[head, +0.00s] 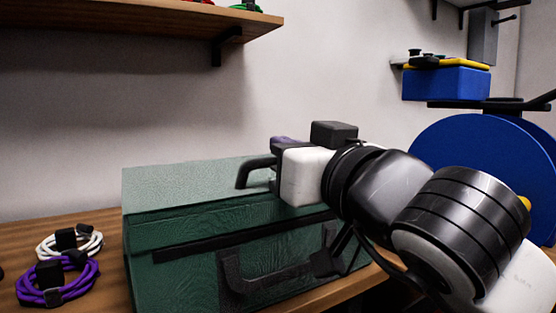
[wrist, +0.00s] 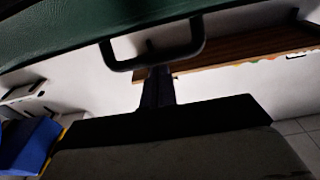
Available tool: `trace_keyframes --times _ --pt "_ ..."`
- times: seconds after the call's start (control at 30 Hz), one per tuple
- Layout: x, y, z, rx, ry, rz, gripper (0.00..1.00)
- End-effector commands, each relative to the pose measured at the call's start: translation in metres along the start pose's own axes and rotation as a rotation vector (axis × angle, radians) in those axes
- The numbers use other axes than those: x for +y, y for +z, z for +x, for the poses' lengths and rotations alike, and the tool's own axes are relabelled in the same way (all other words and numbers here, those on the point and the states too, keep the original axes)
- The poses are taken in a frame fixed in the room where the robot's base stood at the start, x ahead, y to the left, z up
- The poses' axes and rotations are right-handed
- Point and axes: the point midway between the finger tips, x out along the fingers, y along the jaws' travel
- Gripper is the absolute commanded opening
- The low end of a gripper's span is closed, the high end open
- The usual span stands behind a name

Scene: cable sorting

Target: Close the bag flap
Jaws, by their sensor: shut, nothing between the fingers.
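The green bag (head: 185,275) stands on the wooden table against the wall. Its flap (head: 175,190) lies across the top, with its front lip over a dark band along the front face. I cannot tell whether the lip is fully seated. A black loop handle (head: 257,163) stands up at the flap; it also shows in the wrist view (wrist: 195,45), below the green surface. A second black handle (head: 265,283) is on the bag's front. My gripper (head: 273,184) is over the flap, beside the loop handle. Its fingers (wrist: 157,73) are shut and empty; contact is unclear.
A white cable coil (head: 88,242) and a purple cable coil (head: 82,286) lie left of the bag. A wooden shelf (head: 130,20) hangs above. A blue bin (head: 445,84) and large blue discs (head: 455,145) are at right. My forearm crosses the bag's right end.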

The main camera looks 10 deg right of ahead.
Motion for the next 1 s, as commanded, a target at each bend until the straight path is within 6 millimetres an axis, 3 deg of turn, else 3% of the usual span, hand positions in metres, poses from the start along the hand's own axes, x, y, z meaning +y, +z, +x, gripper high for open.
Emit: trace_keyframes --times 1.0 --pt "-0.0027 0.0117 -0.0059 0.031 -0.003 0.0 0.0"
